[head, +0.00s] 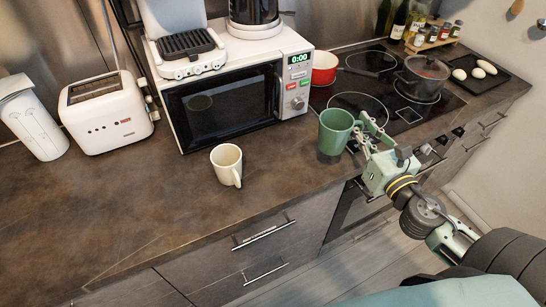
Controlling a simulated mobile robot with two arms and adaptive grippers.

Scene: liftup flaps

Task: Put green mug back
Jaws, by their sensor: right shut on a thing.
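The green mug (334,133) is upright at the right part of the counter, near the front edge and beside the stove. My right gripper (362,134) comes in from the right and is shut on the mug's right side, where its handle is mostly hidden by the fingers. I cannot tell whether the mug's base touches the counter. My left gripper is not in view.
A cream mug (227,164) stands on the counter to the left. Behind are a microwave (231,97), a toaster (106,113) and a red pot (324,68). A dark pot (423,78) sits on the stove (383,96). The left front counter is clear.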

